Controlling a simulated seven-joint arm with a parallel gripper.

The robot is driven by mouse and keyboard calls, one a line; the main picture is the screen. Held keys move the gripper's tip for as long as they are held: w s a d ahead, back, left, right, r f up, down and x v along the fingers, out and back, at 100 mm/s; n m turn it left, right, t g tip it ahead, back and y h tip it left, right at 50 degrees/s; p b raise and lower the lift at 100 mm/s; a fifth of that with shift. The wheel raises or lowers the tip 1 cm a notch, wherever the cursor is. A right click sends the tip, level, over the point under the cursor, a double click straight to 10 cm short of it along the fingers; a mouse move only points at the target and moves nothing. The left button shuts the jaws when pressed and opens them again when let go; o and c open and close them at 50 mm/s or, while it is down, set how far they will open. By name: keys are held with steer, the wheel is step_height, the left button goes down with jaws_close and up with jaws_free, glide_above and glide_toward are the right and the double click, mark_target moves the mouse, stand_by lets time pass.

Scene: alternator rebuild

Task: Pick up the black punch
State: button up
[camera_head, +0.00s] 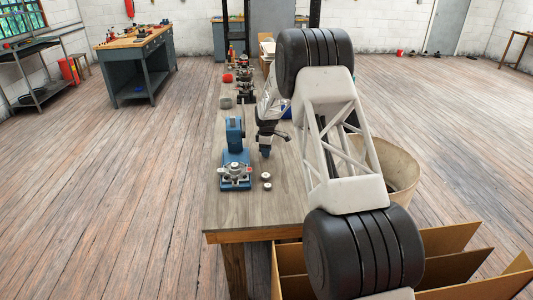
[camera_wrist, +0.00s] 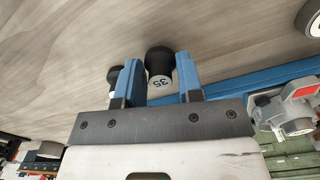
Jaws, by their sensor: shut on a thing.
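My gripper (camera_wrist: 160,75) has its two blue fingers closed around a black cylinder (camera_wrist: 158,56) with a pale end marked "35", which I take for the black punch. Its dark far part reaches beyond the fingertips. I cannot tell whether it touches the bench. In the head view my gripper (camera_head: 265,152) is low over the bench, just right of the blue press (camera_head: 235,133); the punch cannot be made out there. Another dark piece (camera_wrist: 113,75) shows just outside the left finger in the wrist view.
Two small pale-topped cylinders (camera_head: 266,181) stand on the workbench (camera_head: 230,212) in front of my gripper. A silver part (camera_head: 235,171) sits on the press base. More parts (camera_head: 245,85) stand farther back. The bench front is clear. A bin (camera_head: 400,170) and cardboard box (camera_head: 450,240) are right.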

step_height(320, 180, up, 2)
steer(key=shift+r, duration=0.1)
steer(key=shift+s+r, duration=0.2)
steer(key=shift+s, duration=0.05)
steer(key=s, duration=0.5)
steer(key=s+r, duration=0.1)
steer(key=s, duration=0.4)
steer(key=s+d, duration=0.1)
steer(key=s, duration=0.4)
steer(key=shift+s+d+r, duration=0.1)
steer(key=shift+s+r, duration=0.1)
steer(key=shift+s, duration=0.05)
step_height(320, 180, up, 10)
glide_above(235, 164)
steer(key=shift+f, duration=0.1)
stand_by(0.5)
steer(key=shift+f, duration=2.35)
steer(key=shift+f, duration=1.45)
